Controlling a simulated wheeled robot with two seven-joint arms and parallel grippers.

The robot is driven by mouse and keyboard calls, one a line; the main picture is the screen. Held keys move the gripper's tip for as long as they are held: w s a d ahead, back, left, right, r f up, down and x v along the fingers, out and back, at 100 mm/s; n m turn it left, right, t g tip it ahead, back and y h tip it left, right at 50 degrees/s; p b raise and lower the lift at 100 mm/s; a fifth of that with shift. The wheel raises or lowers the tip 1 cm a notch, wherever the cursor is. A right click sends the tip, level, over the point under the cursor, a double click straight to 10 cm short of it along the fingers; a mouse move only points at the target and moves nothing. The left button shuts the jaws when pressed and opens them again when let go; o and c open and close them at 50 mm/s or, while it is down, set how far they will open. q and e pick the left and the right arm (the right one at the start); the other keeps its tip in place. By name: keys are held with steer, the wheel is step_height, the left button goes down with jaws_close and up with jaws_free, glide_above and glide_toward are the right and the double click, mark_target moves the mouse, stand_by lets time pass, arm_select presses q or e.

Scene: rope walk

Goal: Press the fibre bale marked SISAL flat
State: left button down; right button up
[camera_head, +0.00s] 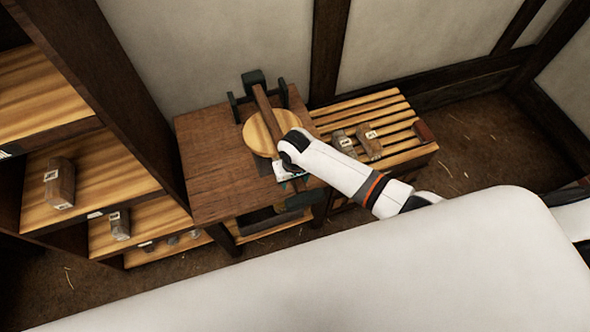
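A press stands on the dark wooden table (205,150), with a round pale wooden plate (256,138), a dark beam across it and dark green metal brackets (253,80). My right gripper (284,172) is at the near right edge of the round plate; its fingers are mostly hidden by its own wrist, so I cannot tell whether it is open or touching the press. Two grey-brown bales with pale labels, a left one (345,144) and a right one (369,141), lie on the slatted bench. No label is legible, so I cannot identify SISAL. My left gripper is out of view.
A shelf unit (150,150) stands left, holding a labelled bale (60,184), a smaller one (120,225) and small items below. The slatted bench (395,110) adjoins the table; a reddish block (424,132) sits at its right end. Wall behind; open floor right.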

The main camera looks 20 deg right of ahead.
steer(key=r, duration=1)
steer(key=shift+s+r, duration=0.2)
steer(key=shift+r, duration=0.1)
